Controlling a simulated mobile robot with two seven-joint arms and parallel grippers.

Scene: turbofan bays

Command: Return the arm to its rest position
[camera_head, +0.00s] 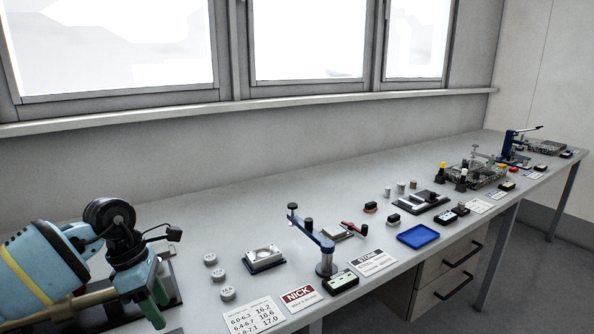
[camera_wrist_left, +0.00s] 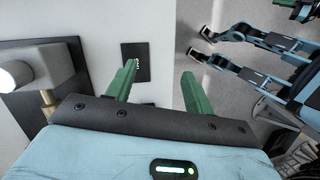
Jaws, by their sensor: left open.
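My left gripper (camera_head: 156,298) is at the lower left of the head view, at the near left end of the workbench (camera_head: 225,205). Its blue arm comes in from the left edge, with a black wrist and green fingers. In the left wrist view its two green fingers (camera_wrist_left: 158,92) stand apart with nothing between them. The gripper is open and empty. My right gripper does not show clearly in either view.
Grey weights (camera_head: 228,293), a grey block fixture (camera_head: 264,258), a blue-armed stand (camera_head: 325,258) and a blue tray (camera_head: 418,236) stand on the bench. A value card (camera_head: 254,313) lies near the front edge. Windows line the wall behind.

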